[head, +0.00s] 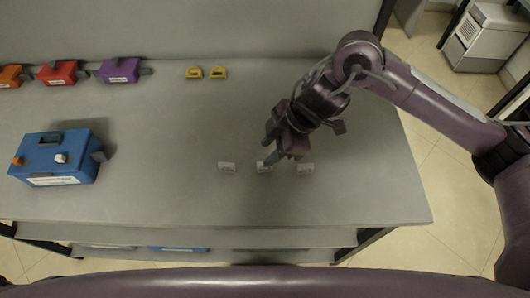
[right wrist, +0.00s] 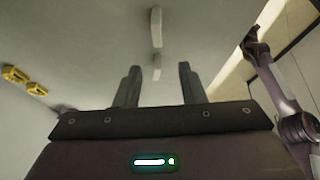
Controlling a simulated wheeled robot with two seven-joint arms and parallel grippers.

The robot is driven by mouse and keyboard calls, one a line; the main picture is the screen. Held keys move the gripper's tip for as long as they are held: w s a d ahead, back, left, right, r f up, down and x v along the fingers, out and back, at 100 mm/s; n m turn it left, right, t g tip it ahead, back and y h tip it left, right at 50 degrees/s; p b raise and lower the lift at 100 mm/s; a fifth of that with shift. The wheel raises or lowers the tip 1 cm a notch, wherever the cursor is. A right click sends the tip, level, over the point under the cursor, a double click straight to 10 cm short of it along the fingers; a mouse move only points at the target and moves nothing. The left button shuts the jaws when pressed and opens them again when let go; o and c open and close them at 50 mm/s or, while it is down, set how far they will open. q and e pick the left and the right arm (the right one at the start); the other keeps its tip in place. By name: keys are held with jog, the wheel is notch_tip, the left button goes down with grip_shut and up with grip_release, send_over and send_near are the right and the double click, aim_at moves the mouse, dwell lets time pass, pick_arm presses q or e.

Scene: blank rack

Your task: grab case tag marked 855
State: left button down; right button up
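Three small white case tags stand in a row near the front of the grey table: a left tag (head: 227,167), a middle tag (head: 264,168) and a right tag (head: 305,169). Their markings are too small to read, so I cannot tell which is 855. My right gripper (head: 269,146) is over the middle tag in the head view. In the right wrist view, the right gripper (right wrist: 159,67) is open. A nearer pale tag (right wrist: 157,67) appears between its fingertips, with nothing visibly gripped, and another tag (right wrist: 156,25) lies beyond. My left gripper is not in the head view.
A blue case (head: 55,158) stands at the left. Orange (head: 9,76), red (head: 57,72) and purple (head: 119,70) cases line the back left. The table centre is clear.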

jog(key=shift+w+d+f+m+h, duration=0.2)
jog(key=shift+d+f, duration=0.2)
jog(key=shift+f, duration=0.15)
jog(key=shift+w+d+f+m+h, duration=0.1)
jog(key=shift+d+f+h, duration=0.1)
jog(key=shift+d+f, duration=0.25)
jog(key=x, duration=0.5)
jog(key=shift+a, duration=0.25)
jog(key=shift+c, duration=0.5)
grip_shut()
